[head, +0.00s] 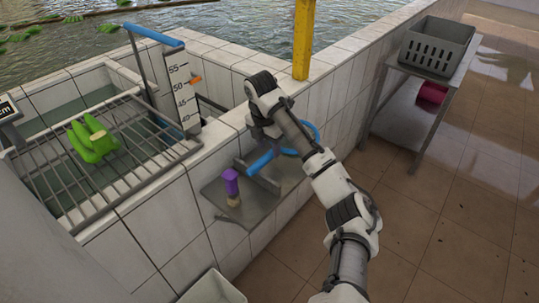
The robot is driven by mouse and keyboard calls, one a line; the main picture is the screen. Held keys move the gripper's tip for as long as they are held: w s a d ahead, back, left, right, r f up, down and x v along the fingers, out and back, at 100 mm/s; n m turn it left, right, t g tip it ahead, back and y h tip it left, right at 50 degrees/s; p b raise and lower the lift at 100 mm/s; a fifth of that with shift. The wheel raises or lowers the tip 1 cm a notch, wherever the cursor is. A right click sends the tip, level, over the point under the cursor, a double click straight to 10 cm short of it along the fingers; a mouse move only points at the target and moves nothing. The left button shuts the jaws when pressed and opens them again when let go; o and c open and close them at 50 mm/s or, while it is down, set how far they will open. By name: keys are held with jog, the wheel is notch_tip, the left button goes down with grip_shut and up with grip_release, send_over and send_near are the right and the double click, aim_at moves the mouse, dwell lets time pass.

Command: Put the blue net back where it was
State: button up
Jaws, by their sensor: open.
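The blue net lies at the right part of a grey metal shelf (225,200) fixed to the tiled wall. Its thick blue handle (263,161) shows on the shelf, and part of a blue hoop (316,130) shows beside my arm. My arm covers much of the net, and I cannot make out its mesh. My gripper (268,139) is open and is seen over the shelf's back edge, just above the handle. I cannot tell whether it touches the handle.
A purple-handled brush (231,187) stands on the shelf's left part. A green glove-like item (93,139) lies on the metal rack (60,187) over the basin. A blue-topped gauge (182,95), yellow post (304,40) and grey crate (437,44) on a side table are near. Floor right is clear.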

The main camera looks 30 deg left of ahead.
notch_tip(320, 180, up, 8)
jog(key=s, duration=0.1)
jog(key=shift+f, duration=0.1)
